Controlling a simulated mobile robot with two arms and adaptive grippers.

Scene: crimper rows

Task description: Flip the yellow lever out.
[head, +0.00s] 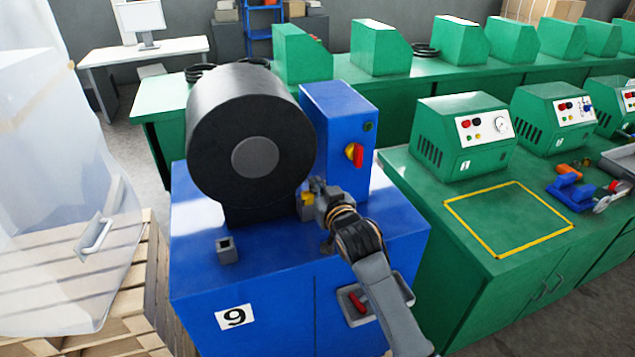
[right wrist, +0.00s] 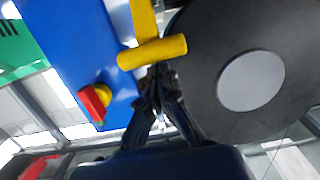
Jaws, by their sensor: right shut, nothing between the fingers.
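The yellow lever shows in the right wrist view (right wrist: 153,52) as a T-shaped bar, its stem running up out of the picture. In the head view only a small part of the yellow lever (head: 308,198) shows beside the black drum (head: 250,125). My right gripper (right wrist: 158,76) is shut and empty, its fingertips close to the lever's crossbar. Whether they touch it I cannot tell. In the head view my right gripper (head: 316,190) hides part of the lever. My left gripper is not in view.
The drum stands on a blue cabinet (head: 215,285) marked 9. Behind it is a blue box (head: 325,110) with a red-yellow knob (head: 355,154). A small grey block (head: 227,250) sits at the front left. A green bench (head: 440,210) stands to the right.

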